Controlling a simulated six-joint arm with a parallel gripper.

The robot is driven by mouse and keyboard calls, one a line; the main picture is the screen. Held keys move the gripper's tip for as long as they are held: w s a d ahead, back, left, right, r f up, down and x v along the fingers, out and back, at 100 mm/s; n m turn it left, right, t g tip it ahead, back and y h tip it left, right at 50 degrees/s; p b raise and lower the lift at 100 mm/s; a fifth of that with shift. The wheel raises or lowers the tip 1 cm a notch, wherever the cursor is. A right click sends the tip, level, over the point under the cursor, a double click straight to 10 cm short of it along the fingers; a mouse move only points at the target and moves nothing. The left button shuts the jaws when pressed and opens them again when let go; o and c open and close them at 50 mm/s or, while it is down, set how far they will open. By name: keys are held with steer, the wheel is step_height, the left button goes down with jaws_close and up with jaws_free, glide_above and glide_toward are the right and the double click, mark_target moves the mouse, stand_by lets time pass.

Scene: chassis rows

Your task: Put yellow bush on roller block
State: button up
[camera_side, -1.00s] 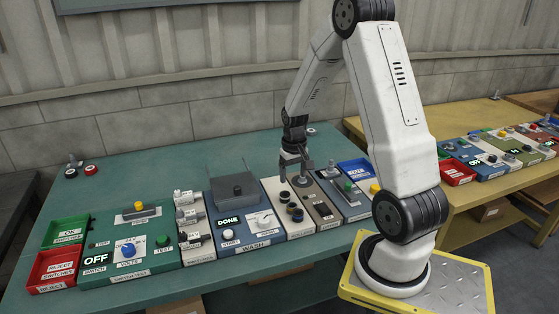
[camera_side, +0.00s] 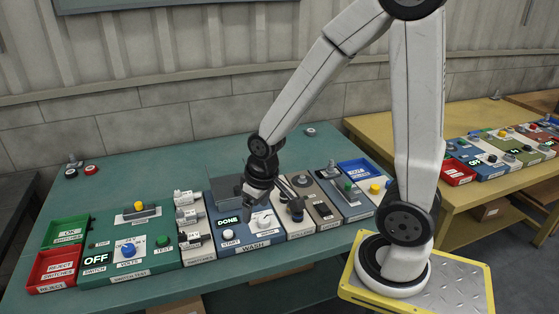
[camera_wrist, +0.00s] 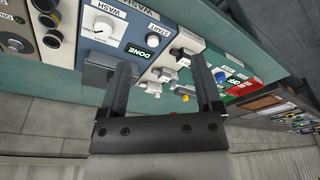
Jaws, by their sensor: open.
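The roller block, a pale panel (camera_side: 300,234) labelled ROLLERS, stands mid-bench with dark round rollers on it; my gripper partly covers it in the side view. Its rollers (camera_wrist: 46,20) show at the left edge of the wrist view. No yellow piece is clearly a bush. One yellow round piece (camera_side: 375,188) is at the right, beside the blue tray; another yellow piece (camera_side: 139,206) is on the switch test panel. My gripper (camera_side: 268,205) is open and tilted above the wash panel, left of the rollers. In the wrist view its spread fingers (camera_wrist: 162,64) have nothing between them.
The wash panel (camera_side: 229,248) has a white knob, a lit DONE display and a grey box (camera_side: 231,187).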

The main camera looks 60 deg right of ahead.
steer(key=shift+n, duration=0.7)
steer(key=a, duration=0.1)
steer(key=s+a, duration=0.2)
steer(key=shift+a+r, duration=0.15)
steer(key=shift+a, duration=0.25)
